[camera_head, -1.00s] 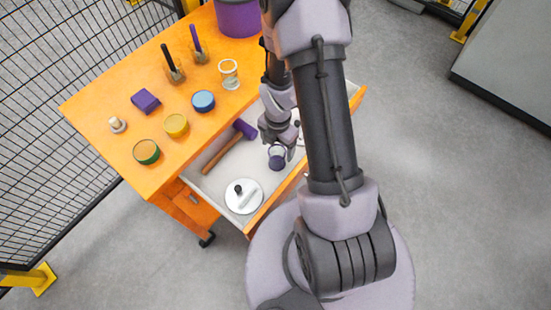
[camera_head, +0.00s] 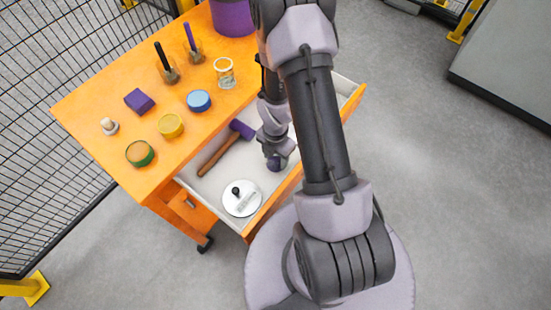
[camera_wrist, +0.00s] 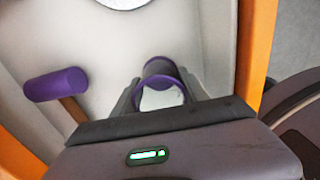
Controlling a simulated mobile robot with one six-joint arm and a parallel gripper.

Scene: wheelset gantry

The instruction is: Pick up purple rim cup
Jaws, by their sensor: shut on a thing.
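The purple rim cup (camera_wrist: 161,70) is between the two fingers of my gripper (camera_wrist: 158,98) in the wrist view, its purple rim around a pale inside. My gripper is shut on it. In the head view a small part of the purple cup (camera_head: 274,163) shows at the tip of my gripper (camera_head: 277,153), low over the open drawer. My wrist hides the rest of the cup there. I cannot tell whether the cup still touches the drawer floor.
The open drawer (camera_head: 213,184) also holds a purple-headed mallet (camera_head: 221,148) and a round white lidded item (camera_head: 241,198). The orange cart top (camera_head: 118,98) bears several small containers, brushes in glasses and a purple bucket (camera_head: 233,17). A mesh fence (camera_head: 65,75) stands left.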

